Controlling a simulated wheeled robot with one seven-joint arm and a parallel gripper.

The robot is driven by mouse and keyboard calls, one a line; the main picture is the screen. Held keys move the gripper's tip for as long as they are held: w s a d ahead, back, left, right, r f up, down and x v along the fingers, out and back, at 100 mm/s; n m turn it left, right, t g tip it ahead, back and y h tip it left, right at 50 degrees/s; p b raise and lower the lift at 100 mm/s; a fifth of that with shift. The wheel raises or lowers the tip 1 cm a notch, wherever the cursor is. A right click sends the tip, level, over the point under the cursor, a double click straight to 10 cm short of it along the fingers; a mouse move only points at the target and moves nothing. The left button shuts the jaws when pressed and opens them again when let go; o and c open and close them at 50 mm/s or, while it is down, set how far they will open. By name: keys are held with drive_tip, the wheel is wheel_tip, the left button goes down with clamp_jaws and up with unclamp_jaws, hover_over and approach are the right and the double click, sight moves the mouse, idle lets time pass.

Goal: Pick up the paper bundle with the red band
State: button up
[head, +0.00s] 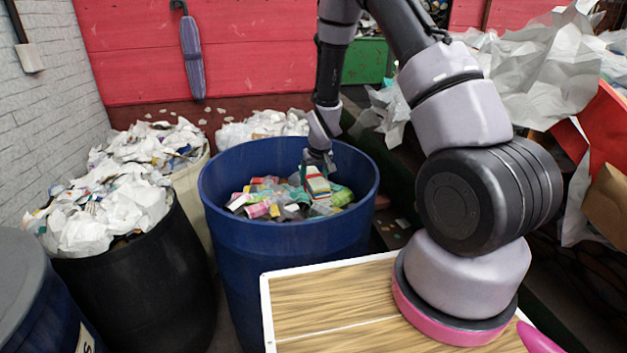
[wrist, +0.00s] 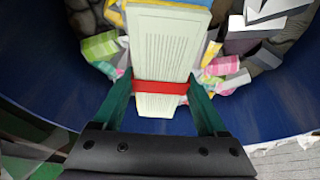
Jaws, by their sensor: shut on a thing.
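The paper bundle with the red band (wrist: 165,50) is between the green fingers of my gripper (wrist: 163,104) in the wrist view. The bundle shows a pale page with printed lines, and a red band crosses it close to the fingers. My gripper is shut on it. In the head view, my gripper (head: 319,162) reaches down into the blue barrel (head: 290,250), and the bundle (head: 318,186) shows just below it, over the heap inside. Whether the bundle still touches the heap I cannot tell.
The barrel holds several small cartons, pink (head: 256,210) and green (head: 342,197) among them. A black bin (head: 150,290) heaped with paper stands to its left. Crumpled paper (head: 540,70) piles up at right. A wooden-topped surface (head: 330,310) lies in front.

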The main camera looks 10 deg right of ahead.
sight(312, 174)
drive_tip(key=shift+r, duration=1.7)
drive_tip(key=shift+r, duration=2)
drive_tip(key=shift+r, duration=0.15)
drive_tip(key=shift+r, duration=1.45)
